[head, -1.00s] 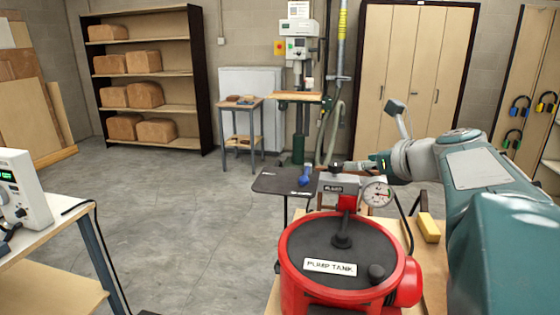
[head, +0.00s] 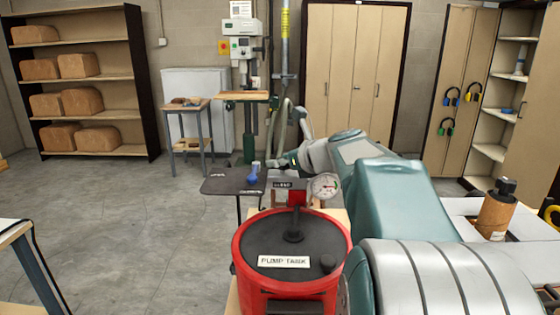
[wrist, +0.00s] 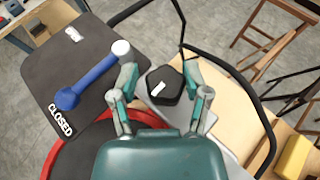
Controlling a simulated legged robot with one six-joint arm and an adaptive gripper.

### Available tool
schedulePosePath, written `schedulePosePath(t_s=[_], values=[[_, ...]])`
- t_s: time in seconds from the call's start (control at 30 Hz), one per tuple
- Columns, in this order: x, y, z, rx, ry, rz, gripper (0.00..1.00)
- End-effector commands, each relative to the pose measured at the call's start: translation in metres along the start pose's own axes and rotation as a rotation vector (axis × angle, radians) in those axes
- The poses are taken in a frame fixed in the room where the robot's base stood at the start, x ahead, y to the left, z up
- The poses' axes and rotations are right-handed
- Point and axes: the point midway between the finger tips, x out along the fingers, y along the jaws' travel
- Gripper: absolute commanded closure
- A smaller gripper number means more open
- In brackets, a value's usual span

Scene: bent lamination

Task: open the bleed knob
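The black, many-sided bleed knob (wrist: 165,86) with a white mark shows in the wrist view, between my gripper's two fingers. My gripper (wrist: 159,70) is open, with a finger on each side of the knob and visible gaps, so it is not clamped. In the head view my gripper (head: 283,163) is above the small labelled block (head: 289,184) on the red pump tank (head: 243,262). The knob is hard to make out there. A round gauge (head: 324,187) sits right of the block.
A blue lever (wrist: 88,84) with a white end lies over a dark plate (wrist: 45,72) marked CLOSED, close to my left finger. A black hose (wrist: 250,92) curves on the right. A yellow block (wrist: 294,157) lies on the wooden bench top.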

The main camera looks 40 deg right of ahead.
Motion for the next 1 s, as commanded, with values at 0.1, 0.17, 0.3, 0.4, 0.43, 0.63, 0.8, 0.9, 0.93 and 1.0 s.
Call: schedulePosePath(t_s=[0.1,0.17,0.3,0.4,0.43,0.63,0.8,0.9,0.93,1.0], values=[[0.0004,-0.0001,-0.0010,0.002,0.002,0.003,1.00],[0.0005,0.0006,-0.0010,0.001,0.002,0.002,1.00],[0.0006,0.0004,-0.0014,0.000,0.003,0.001,1.00],[0.0008,0.0005,-0.0019,-0.003,0.004,0.013,1.00],[0.0009,0.0005,-0.0020,-0.005,0.004,0.019,1.00],[0.0012,0.0001,-0.0026,-0.035,0.005,0.094,1.00],[0.0017,-0.0005,-0.0032,-0.082,0.006,0.209,1.00],[0.0017,-0.0009,-0.0031,-0.117,0.005,0.293,1.00],[0.0020,-0.0009,-0.0036,-0.126,0.006,0.320,1.00],[0.0023,-0.0007,-0.0035,-0.152,0.005,0.382,1.00]])
